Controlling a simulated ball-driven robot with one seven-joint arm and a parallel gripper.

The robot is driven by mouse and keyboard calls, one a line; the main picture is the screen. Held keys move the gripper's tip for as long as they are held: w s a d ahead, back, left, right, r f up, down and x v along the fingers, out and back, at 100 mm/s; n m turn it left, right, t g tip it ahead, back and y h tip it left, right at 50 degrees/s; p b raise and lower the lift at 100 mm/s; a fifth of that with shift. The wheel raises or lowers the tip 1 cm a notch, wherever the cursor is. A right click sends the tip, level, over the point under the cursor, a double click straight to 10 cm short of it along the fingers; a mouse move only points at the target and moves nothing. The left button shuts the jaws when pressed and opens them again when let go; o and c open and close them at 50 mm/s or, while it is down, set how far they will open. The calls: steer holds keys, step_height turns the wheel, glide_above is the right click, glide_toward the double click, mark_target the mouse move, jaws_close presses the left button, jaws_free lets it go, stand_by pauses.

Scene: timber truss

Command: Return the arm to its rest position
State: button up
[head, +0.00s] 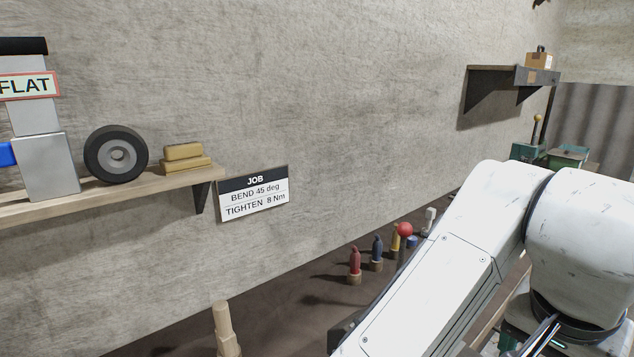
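My white arm (440,285) fills the lower right of the head view. Its long link slopes from the upper right down to the bottom edge, with a thick white joint at the right. My gripper cannot be made out in this view. Whatever the arm's end holds, if anything, does not show.
A shelf (205,176) at left bears a wheel (116,154), yellow blocks (186,158) and a block marked FLAT (28,86). A job sign (253,193) hangs beside it. Red (355,264) and blue (376,250) handled tools stand by my arm. A wooden post (224,328) rises at bottom.

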steer(key=w+d+f+n+t+h, duration=0.2)
steer(key=d+f+n+h, duration=0.15)
steer(key=d+f, duration=0.4)
steer(key=s+d+f+n, duration=0.3)
steer(key=f, duration=0.5)
steer(key=s+a+f+n+g+y, duration=0.1)
steer(key=s+a+f+n+y, duration=0.1)
steer(key=s+a+f, duration=0.3)
steer(key=s+a+f+n+g+y, duration=0.2)
steer(key=s+a+f+y, duration=0.2)
steer(key=s+f, duration=0.9)
step_height(320, 180, down, 2)
steer(key=shift+a+f, duration=0.15)
steer(key=shift+a, duration=0.45)
steer(key=shift+s, duration=0.1)
